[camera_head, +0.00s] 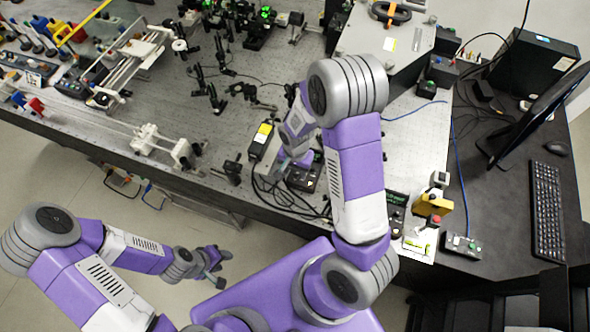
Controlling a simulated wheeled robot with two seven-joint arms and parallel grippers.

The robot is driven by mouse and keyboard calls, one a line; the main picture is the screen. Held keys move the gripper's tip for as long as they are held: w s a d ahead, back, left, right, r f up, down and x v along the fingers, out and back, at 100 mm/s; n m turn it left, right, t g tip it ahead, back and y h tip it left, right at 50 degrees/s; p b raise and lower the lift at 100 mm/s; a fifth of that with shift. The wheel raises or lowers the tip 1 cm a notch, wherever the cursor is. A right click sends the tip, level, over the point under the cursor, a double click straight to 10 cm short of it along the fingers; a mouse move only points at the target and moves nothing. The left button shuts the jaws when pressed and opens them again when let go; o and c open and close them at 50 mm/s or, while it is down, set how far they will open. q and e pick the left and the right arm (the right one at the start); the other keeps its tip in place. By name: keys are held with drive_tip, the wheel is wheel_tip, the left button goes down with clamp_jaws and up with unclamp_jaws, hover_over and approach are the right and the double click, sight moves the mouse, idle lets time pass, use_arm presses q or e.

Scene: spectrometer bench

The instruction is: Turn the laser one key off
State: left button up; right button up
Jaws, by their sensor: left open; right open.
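A small black control box (304,180) with cables sits near the front edge of the optical bench. It may be the laser one controller, but I cannot make out its key or read its label. My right gripper (292,162) points down at this box's upper left side. My arm partly hides the fingers, and I cannot tell whether they touch anything. My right gripper is open. My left gripper (221,268) is open and empty, off the bench's front edge over the floor.
A black box with a yellow label (261,141) stands left of the control box, with loose cables below. Another control box (397,212) and a yellow device (433,206) stand right of my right arm. Optical mounts (213,97) crowd the bench (330,50). A keyboard (546,212) lies far right.

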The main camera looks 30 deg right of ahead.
drive_tip(key=shift+f, duration=0.45)
drive_tip(key=shift+s+f, duration=0.1)
drive_tip(key=shift+f, duration=0.05)
clamp_jaws()
